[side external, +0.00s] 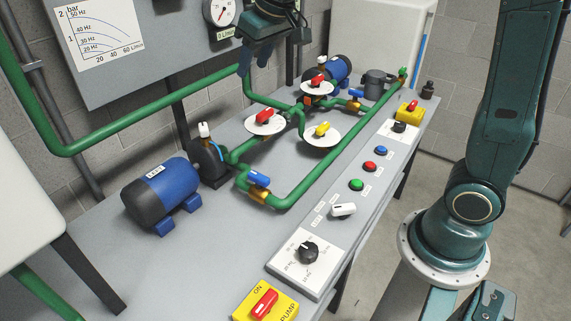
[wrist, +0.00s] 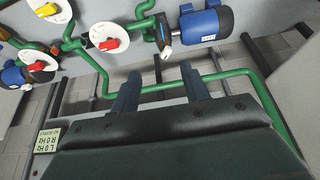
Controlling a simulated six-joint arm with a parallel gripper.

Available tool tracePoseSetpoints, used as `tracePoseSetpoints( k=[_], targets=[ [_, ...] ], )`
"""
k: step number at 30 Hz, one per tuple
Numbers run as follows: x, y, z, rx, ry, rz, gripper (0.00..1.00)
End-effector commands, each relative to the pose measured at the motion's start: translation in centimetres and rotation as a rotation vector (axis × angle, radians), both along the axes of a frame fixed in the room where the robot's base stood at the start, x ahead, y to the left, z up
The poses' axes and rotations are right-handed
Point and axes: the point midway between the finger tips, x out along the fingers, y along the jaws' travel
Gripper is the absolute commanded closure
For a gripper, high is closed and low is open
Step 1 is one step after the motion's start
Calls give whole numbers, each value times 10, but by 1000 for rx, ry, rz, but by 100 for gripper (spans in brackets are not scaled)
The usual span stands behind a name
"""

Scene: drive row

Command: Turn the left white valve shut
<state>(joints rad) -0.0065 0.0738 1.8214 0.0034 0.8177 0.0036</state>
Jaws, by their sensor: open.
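The left white valve (side external: 204,130) is a small white handle on top of the dark pump beside the left blue motor. It also shows in the wrist view (wrist: 167,52), just beyond the gap between my fingertips. My gripper (side external: 268,68) hangs high over the back of the bench, to the right of this valve in the side view, apart from it. Its two fingers are spread and empty, as the wrist view also shows (wrist: 160,74). Another white handle (side external: 322,60) sits on the pump by the right blue motor.
Green pipes (side external: 320,160) run across the bench. Red (side external: 264,116) and yellow (side external: 322,129) handles stand on white discs. Blue motors sit left (side external: 160,196) and right (side external: 340,69). A control strip (side external: 330,230) lines the front. A graph board (side external: 98,45) is behind.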

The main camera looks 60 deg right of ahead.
Motion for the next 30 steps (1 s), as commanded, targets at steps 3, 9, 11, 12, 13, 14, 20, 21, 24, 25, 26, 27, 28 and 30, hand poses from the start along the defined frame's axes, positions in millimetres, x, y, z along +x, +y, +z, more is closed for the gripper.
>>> tracePoseSetpoints(
  k=[3,9,11,12,13,14,20,21,24,25,26,27,28,30],
  targets=[
    [-5,0,2,0,-1,0,55],
    [-7,0,2,0,-1,0,55],
    [-6,0,2,0,-1,0,55],
    [-6,0,2,0,-1,0,55],
    [-6,0,2,0,-1,0,55],
    [-6,0,2,0,-1,0,51],
    [0,0,1,2,2,17,33],
    [3,1,1,2,4,29,33],
    [15,2,0,7,10,69,33],
    [21,3,-1,8,12,87,33],
    [26,4,-2,10,14,106,33],
    [33,4,-3,12,19,132,33],
    [39,4,-4,14,20,155,33],
    [54,5,-8,17,26,212,33]
  ],
)
